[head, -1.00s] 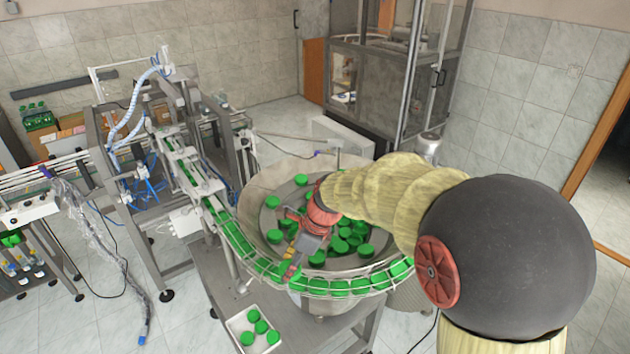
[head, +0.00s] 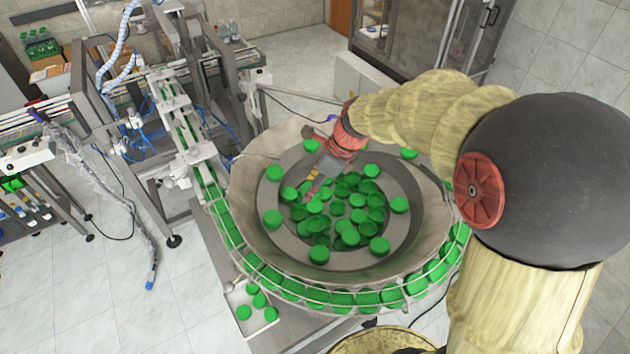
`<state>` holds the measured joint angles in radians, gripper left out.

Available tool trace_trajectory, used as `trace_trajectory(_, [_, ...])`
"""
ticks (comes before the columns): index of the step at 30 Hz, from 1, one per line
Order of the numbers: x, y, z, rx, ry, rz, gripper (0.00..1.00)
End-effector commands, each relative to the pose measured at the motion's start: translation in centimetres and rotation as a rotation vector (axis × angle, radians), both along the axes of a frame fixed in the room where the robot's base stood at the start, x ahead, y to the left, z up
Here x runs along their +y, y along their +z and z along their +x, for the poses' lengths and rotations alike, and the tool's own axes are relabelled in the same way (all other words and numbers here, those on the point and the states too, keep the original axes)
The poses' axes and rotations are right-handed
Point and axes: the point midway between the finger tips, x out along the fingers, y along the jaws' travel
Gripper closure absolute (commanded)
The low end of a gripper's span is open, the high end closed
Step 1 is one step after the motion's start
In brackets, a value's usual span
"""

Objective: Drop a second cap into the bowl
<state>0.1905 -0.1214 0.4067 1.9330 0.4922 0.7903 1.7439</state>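The bowl (head: 258,232) is a wide grey feeder bowl with many green caps (head: 345,205) in its middle and several on its inner ledge. My gripper (head: 312,186) is over the left-middle part of the bowl, pointing down and left towards the cap pile. Its fingers are small and partly blend with the caps, so I cannot tell whether they are open or shut, or whether a cap is between them. A white tray (head: 233,297) with several green caps stands outside the bowl at the lower left.
A curved railed track (head: 228,228) full of green caps runs around the bowl's front and up to the machine at the left. A glass-sided cabinet (head: 410,45) stands behind. Tiled floor (head: 110,285) is open at the lower left.

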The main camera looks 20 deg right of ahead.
Motion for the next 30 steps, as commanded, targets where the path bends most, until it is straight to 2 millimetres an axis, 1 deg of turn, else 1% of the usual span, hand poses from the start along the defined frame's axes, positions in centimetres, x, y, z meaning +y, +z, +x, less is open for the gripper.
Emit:
trace_trajectory(1, [-0.1,-1.0,0.0,0.001,-0.001,-0.001,0.71])
trace_trajectory(9, [-0.1,-4.0,0.0,0.001,-0.001,-0.001,0.71])
trace_trajectory(13, [-0.1,-4.6,0.0,0.001,-0.001,-0.001,0.71])
trace_trajectory(21, [-0.1,-4.5,0.0,0.001,-0.001,-0.001,0.71])
trace_trajectory(22, [-0.1,-4.5,0.0,0.001,-0.001,-0.001,0.56])
trace_trajectory(30, [-0.1,-4.5,0.0,0.001,-0.001,-0.001,0.4])
